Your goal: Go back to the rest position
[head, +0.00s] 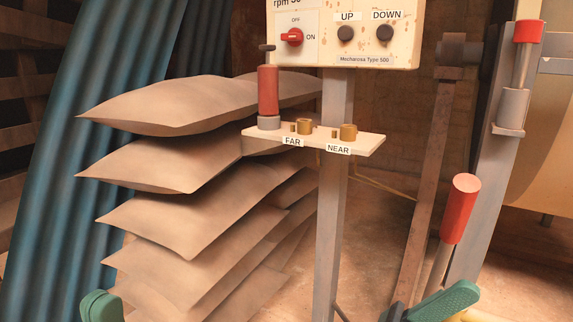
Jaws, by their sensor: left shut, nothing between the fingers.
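My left gripper (102,307) shows only as a green part at the bottom left edge, in front of the lower sacks. It is shut and empty, apart from the control panel and levers; most of it is cut off. Green and yellow parts at the bottom right look like my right gripper (436,302). They are cut off by the lower edge, and their jaw state is unclear. They appear below the red-handled lever (460,208) in the picture. I see no object held in either.
A control box (350,60) with a red switch and UP and DOWN buttons stands on a grey post (331,220). A FAR/NEAR shelf (366,142) carries a red-handled lever (268,90). Stacked sacks (165,165) fill the left. Another red-topped lever (527,35) is at right.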

